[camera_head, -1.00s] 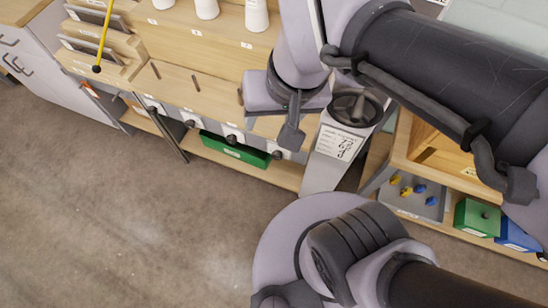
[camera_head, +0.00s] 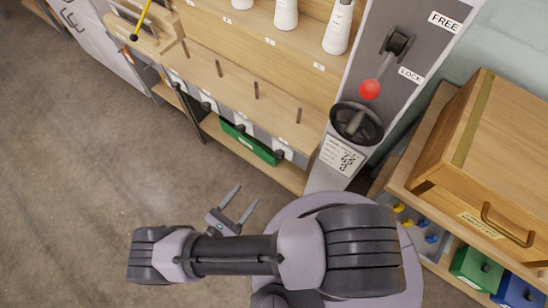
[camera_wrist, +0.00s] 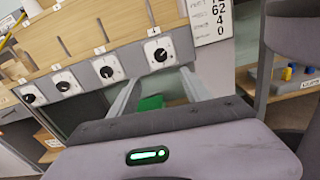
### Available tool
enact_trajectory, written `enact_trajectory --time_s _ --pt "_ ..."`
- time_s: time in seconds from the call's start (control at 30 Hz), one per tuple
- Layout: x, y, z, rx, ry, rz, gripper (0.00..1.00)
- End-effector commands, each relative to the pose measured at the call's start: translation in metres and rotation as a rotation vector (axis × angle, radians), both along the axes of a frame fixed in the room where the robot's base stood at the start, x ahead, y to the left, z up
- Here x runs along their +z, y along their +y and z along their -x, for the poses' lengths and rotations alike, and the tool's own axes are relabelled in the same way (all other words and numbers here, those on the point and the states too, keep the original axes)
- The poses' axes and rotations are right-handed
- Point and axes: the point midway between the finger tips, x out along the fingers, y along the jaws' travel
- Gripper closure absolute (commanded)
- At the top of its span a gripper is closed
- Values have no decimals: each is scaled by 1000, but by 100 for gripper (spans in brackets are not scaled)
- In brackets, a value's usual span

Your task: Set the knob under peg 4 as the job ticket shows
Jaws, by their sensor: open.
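The knob under peg 4 (camera_wrist: 160,55) is black on a white plate below the label 4 in the wrist view. In the head view its plate (camera_head: 283,152) is at the right end of the bench's front row. Peg 4 (camera_head: 298,115) stands above it. The job ticket (camera_head: 341,157) is on the grey post; its right part also shows in the wrist view (camera_wrist: 210,20) with large figures, cut off at the top. My gripper (camera_head: 247,195) is open and empty, apart from the bench, its fingers towards the bench front. The knob appears between the fingertips in the wrist view.
Knobs under pegs 1 to 3 (camera_wrist: 107,71) run to the left. A green bin (camera_head: 247,144) is on the shelf below. A red-tipped lever (camera_head: 369,89) and dark round dial (camera_head: 357,122) are on the grey post. A wooden drawer box (camera_head: 480,170) stands at right. Floor at left is clear.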

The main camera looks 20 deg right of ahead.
Motion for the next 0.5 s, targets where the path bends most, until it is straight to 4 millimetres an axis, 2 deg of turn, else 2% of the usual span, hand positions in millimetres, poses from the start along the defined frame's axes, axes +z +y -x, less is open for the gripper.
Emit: enact_trajectory --time_s 0.3,0.5 --pt "-1 -75 -52 -12 5 0 44" --pt "-1 -116 -81 -12 3 -2 44"
